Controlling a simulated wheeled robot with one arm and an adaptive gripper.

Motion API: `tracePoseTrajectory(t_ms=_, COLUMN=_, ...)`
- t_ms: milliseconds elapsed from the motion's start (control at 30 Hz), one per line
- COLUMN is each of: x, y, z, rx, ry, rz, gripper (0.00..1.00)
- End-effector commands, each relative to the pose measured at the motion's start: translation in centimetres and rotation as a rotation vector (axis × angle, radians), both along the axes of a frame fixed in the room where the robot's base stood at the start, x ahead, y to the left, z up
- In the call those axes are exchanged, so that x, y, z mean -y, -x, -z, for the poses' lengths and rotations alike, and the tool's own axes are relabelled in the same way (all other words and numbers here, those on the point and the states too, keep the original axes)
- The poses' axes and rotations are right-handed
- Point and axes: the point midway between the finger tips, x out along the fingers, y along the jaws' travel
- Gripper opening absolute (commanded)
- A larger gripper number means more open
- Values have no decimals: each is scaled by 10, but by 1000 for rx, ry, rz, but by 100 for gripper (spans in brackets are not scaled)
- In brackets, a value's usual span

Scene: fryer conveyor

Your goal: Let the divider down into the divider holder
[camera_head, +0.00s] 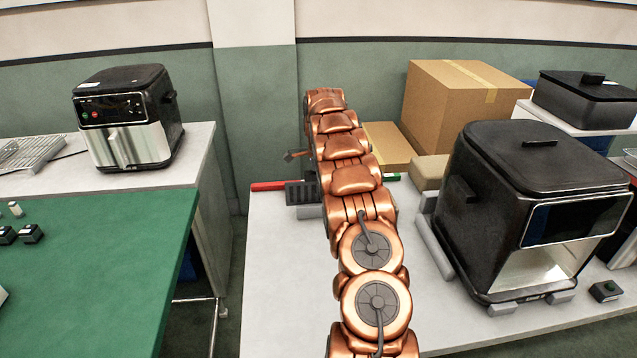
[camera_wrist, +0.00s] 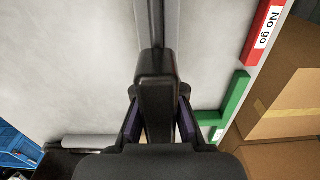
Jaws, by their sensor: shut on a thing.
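My gripper (camera_wrist: 158,112) is shut, its two dark purple-tinged pads pressed on either side of a black piece (camera_wrist: 157,70), which I take to be the divider. In the wrist view it runs up the middle to the top edge, seen nearly end-on, with a grey strip (camera_wrist: 173,22) beside it. In the head view my copper arm hides the gripper. A dark ridged piece (camera_head: 300,192) shows just left of the arm, above a grey block (camera_head: 308,211). I cannot tell for sure which is divider and which is holder, or whether they touch.
A red "No go" marker (camera_wrist: 264,30) and a green marker (camera_wrist: 236,100) lie along the white table's (camera_head: 285,290) far edge. Cardboard boxes (camera_head: 450,105) stand behind. A black fryer (camera_head: 530,200) stands to the right. The table's front left is clear.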

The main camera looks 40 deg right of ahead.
Motion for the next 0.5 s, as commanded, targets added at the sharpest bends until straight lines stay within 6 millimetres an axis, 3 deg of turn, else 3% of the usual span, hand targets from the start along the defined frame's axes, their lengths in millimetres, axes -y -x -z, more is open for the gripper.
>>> tracePoseTrajectory(t_ms=500, x=-1, y=1, z=30, rx=-3, ry=-2, rz=0, gripper=0)
